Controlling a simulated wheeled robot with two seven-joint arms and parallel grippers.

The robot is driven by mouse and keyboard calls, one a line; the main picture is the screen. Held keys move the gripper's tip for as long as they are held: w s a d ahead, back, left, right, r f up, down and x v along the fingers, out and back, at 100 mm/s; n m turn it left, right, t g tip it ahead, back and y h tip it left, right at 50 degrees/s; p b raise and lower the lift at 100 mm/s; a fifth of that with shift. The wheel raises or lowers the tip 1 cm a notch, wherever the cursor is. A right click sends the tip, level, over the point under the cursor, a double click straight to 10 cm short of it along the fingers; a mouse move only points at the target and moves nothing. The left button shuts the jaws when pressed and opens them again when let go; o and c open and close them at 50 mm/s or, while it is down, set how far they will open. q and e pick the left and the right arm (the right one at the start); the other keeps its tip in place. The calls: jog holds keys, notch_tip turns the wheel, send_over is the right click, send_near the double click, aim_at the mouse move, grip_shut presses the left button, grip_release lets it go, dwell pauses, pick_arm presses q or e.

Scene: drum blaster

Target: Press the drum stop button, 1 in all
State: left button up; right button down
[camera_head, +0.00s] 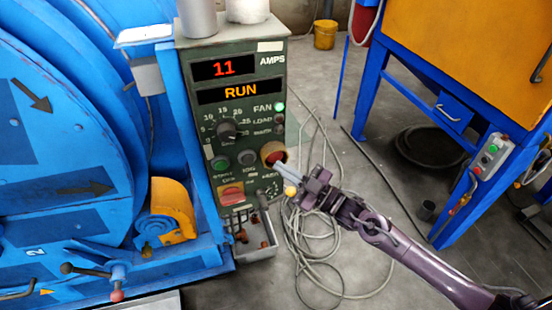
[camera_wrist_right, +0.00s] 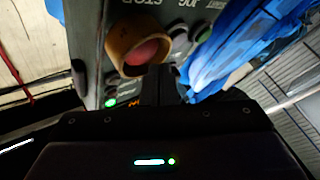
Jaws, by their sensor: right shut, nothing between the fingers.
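The drum stop button (camera_head: 274,153) is a red cap in a yellow collar, low on the right of the green control panel (camera_head: 205,135). The panel's displays read 11 and RUN. My right gripper (camera_head: 281,169) is shut and empty, with its tips just below and right of the button. In the right wrist view, the red button (camera_wrist_right: 146,51) shows beyond the dark fingers (camera_wrist_right: 160,80), which point toward its lower edge. I cannot tell whether the tips touch it. My left gripper is not in view.
A dial (camera_head: 228,130) and a green START button (camera_head: 220,163) sit left of the stop button. The blue drum (camera_head: 60,150) fills the left. Looped cables (camera_head: 340,295) lie on the floor.

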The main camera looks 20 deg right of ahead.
jog(key=shift+w, duration=0.3)
jog(key=shift+w+b, duration=0.35)
jog(key=shift+w, duration=0.15)
dwell(0.6)
dwell(0.4)
jog(key=shift+s+p, duration=0.7)
jog(key=shift+s, duration=0.2)
jog(key=s+p, duration=0.3)
jog(key=s, duration=0.2)
jog(key=shift+d, duration=0.1)
dwell(0.5)
